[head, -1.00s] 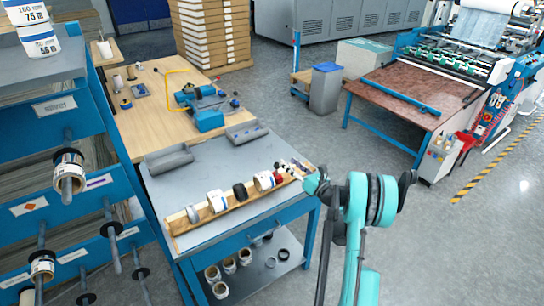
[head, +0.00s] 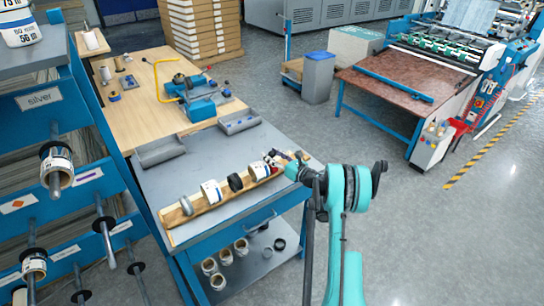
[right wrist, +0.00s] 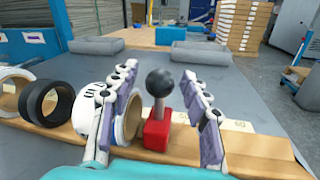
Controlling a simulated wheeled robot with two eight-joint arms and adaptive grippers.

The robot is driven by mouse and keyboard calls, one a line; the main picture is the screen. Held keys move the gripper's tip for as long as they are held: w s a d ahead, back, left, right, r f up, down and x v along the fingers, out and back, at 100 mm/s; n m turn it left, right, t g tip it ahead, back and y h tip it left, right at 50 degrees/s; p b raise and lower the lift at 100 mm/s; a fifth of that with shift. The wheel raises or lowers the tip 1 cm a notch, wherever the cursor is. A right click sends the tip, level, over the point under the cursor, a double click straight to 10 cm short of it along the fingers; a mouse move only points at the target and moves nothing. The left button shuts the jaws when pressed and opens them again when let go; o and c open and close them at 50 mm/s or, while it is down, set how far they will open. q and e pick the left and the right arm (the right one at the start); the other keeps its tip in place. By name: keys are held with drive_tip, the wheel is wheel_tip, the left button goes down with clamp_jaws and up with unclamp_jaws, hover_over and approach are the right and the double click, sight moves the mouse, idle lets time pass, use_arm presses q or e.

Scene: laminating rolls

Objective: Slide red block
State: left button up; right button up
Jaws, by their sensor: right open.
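The red block (right wrist: 157,131) has a dark ball knob on a short post and sits on a wooden rail (right wrist: 262,150). My right gripper (right wrist: 164,105) is open, with one finger on either side of the block and its knob in the right wrist view. Contact with the block cannot be told. A white roll (right wrist: 88,110) stands just left of the block, partly behind the left finger. In the head view, my right gripper (head: 286,160) is at the right end of the rail and mostly hides the block. My left gripper is not in view.
A black ring (right wrist: 45,102) and other rolls line the rail to the left. Grey trays (head: 240,122) lie farther back on the grey table (head: 190,170). A blue rack (head: 50,110) with rods stands at the left. The table behind the rail is mostly clear.

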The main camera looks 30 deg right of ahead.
clamp_jaws()
drive_tip(key=shift+d, duration=0.1)
drive_tip(key=d, duration=0.4)
drive_tip(key=d+b, duration=0.1)
drive_tip(key=d, duration=0.4)
drive_tip(key=w+d+b, duration=0.1)
drive_tip(key=d, duration=0.4)
drive_tip(key=shift+w+d, duration=0.1)
drive_tip(key=shift+d, duration=0.15)
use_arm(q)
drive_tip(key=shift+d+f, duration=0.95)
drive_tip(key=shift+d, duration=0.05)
use_arm(e)
drive_tip(key=shift+d, duration=0.65)
unclamp_jaws()
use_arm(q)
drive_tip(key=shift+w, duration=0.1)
